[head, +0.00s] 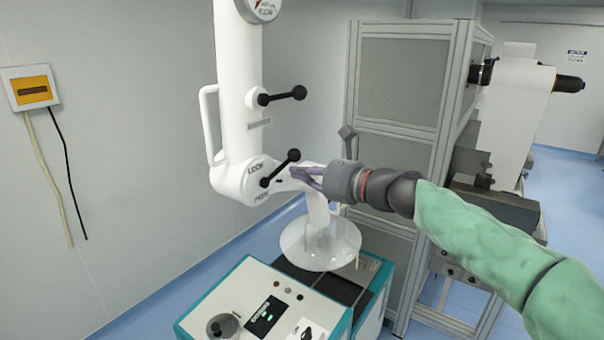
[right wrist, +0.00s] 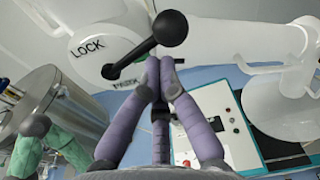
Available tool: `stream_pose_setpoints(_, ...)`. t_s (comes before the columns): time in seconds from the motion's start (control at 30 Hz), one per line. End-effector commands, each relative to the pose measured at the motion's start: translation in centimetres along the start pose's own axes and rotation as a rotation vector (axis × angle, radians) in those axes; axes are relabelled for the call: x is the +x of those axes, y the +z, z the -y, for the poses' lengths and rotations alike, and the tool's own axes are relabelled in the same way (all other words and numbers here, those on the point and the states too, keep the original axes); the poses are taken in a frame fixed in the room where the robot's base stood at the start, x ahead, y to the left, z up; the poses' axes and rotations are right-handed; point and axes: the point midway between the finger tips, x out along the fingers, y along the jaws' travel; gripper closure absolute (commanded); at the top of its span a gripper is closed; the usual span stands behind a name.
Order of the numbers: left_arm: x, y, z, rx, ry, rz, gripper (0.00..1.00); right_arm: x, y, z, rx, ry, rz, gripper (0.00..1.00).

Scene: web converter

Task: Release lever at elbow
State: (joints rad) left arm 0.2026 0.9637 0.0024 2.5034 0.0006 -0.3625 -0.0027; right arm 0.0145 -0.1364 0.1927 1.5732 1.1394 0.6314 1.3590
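The elbow lever (head: 280,168) is a black rod with a ball at each end, on the white elbow joint (head: 247,184) marked LOCK at the top. In the right wrist view the lever (right wrist: 137,56) crosses just ahead of my fingers, its larger ball (right wrist: 170,28) above the fingertips. My right gripper (head: 298,172) is just right of the lever. Its purple fingers (right wrist: 160,66) meet at the tips, with nothing seen between them. I cannot tell whether they touch the lever. The second marking on the joint is partly hidden by the lever.
Another black lever (head: 282,96) sits higher on the white column (head: 240,75), which has a side handle (head: 207,125). Below are a clear disc (head: 320,243) and a teal-edged machine (head: 265,305). A grey cabinet (head: 403,75) stands behind my right arm.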

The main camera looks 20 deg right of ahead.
Motion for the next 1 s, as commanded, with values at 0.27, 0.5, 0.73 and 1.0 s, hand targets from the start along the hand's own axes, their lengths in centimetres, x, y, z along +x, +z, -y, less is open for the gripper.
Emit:
stream_pose_setpoints(0.27,0.2,0.0,0.1,0.000,0.000,0.000,0.60,0.0,0.3,0.0,-0.052,-0.006,0.000,1.00)
stream_pose_setpoints(0.5,0.3,0.0,0.1,0.000,0.000,0.000,0.60,-0.1,0.6,0.0,-0.091,-0.009,0.001,1.00)
stream_pose_setpoints(0.73,0.5,0.0,0.2,0.000,0.000,0.000,0.60,-0.1,0.9,0.0,-0.136,-0.013,0.001,1.00)
stream_pose_setpoints(1.0,0.8,0.0,0.3,0.000,0.000,0.000,0.60,-0.1,1.4,0.0,-0.203,-0.020,0.002,1.00)
